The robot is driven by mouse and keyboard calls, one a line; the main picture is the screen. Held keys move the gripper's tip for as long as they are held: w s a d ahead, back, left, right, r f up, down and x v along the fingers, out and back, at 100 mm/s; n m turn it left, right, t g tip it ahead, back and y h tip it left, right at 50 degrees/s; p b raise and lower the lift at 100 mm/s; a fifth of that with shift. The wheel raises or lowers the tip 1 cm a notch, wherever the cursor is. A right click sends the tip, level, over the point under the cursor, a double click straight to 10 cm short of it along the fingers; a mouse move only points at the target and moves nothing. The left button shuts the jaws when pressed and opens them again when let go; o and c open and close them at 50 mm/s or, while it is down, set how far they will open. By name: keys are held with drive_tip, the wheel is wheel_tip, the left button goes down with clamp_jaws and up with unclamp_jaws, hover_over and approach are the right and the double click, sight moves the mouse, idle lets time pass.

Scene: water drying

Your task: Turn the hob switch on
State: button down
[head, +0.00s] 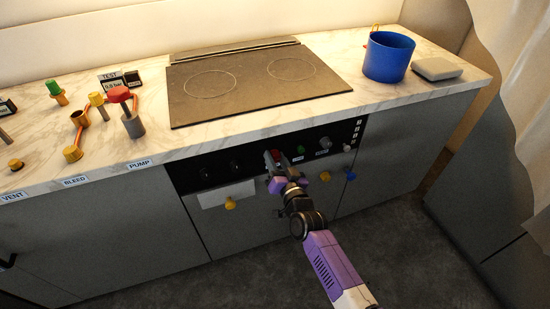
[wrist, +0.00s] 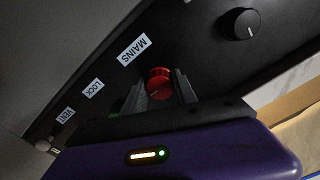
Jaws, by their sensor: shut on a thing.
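A red knob (wrist: 159,78) sits on the dark control panel (head: 223,166) below the hob (head: 250,85). The label nearest it in the wrist view reads MAINS; I cannot tell from the labels which control is the hob switch. My gripper (wrist: 161,92) is shut on the red knob, one finger on each side. In the head view my gripper (head: 277,163) reaches the panel front and largely covers the knob. A black knob with a white mark (wrist: 240,23) is apart from my gripper in the wrist view.
A green button (head: 301,149) and a grey knob (head: 324,142) are right of my gripper. Yellow (head: 325,176) and blue (head: 350,175) knobs are lower right. A blue pot (head: 388,57) stands on the counter. The floor in front is clear.

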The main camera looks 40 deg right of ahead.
drive_tip(key=shift+n, duration=0.3)
drive_tip(key=n+p, duration=0.2)
drive_tip(key=n, duration=0.1)
drive_tip(key=shift+r+n, duration=0.15)
drive_tip(key=shift+n, duration=0.15)
drive_tip(key=n+p, duration=0.2)
drive_tip(key=n, duration=0.2)
drive_tip(key=shift+n, duration=0.3)
drive_tip(key=n+p, duration=0.2)
drive_tip(key=n, duration=0.2)
drive_tip(key=shift+f+n+p, duration=0.2)
drive_tip(key=shift+n+p, duration=0.3)
drive_tip(key=shift+n, duration=2)
drive_tip(key=c, duration=1)
unclamp_jaws()
